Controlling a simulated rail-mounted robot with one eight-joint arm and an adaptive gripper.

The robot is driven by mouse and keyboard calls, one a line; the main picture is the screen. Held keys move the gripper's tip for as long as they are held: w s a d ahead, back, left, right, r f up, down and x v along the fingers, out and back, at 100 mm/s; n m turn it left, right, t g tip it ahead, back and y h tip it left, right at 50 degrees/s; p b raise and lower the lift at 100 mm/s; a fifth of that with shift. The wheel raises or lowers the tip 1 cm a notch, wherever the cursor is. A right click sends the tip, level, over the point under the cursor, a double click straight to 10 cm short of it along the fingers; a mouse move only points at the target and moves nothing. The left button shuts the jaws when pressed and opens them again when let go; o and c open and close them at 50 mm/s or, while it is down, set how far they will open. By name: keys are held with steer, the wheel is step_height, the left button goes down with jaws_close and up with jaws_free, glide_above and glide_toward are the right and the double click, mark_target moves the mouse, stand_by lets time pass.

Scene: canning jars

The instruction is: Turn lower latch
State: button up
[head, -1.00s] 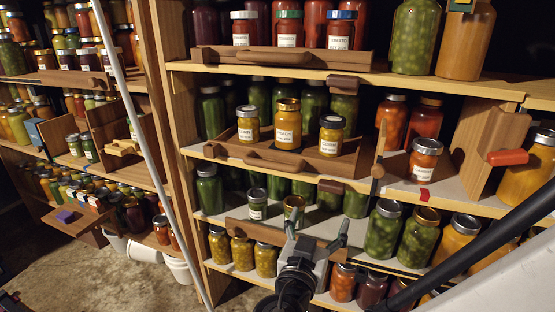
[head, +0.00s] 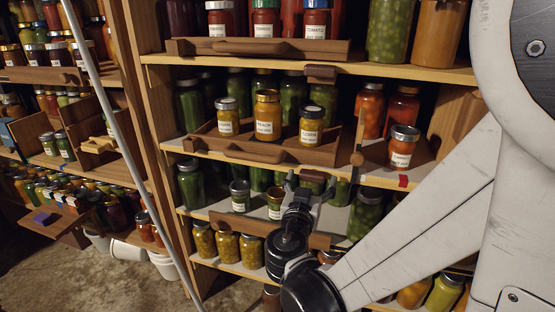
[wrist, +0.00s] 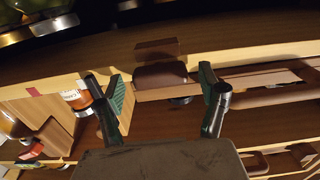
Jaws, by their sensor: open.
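The lower latch (head: 313,176) is a small dark brown block on the front edge of the middle shelf. In the wrist view the latch (wrist: 160,75) lies between my two fingers, apart from both as far as I can see. My gripper (head: 308,188) is open and empty, just in front of the latch with a finger on either side. The wrist view shows the gripper (wrist: 152,74) with its fingers spread wide. Whether the fingertips reach past the latch face is hard to tell.
A wooden tray (head: 240,148) with three labelled jars sits on the middle shelf, left of the latch. A carrot jar (head: 403,147) stands to the right. An upper latch (head: 320,72) is on the shelf above. A low tray (head: 232,224) with small jars is below.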

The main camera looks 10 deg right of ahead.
steer(key=c, duration=1.2)
steer(key=shift+o, duration=0.2)
steer(key=n, duration=0.4)
steer(key=shift+b, duration=0.35)
steer(key=n, duration=0.9)
steer(key=shift+n, duration=2.4)
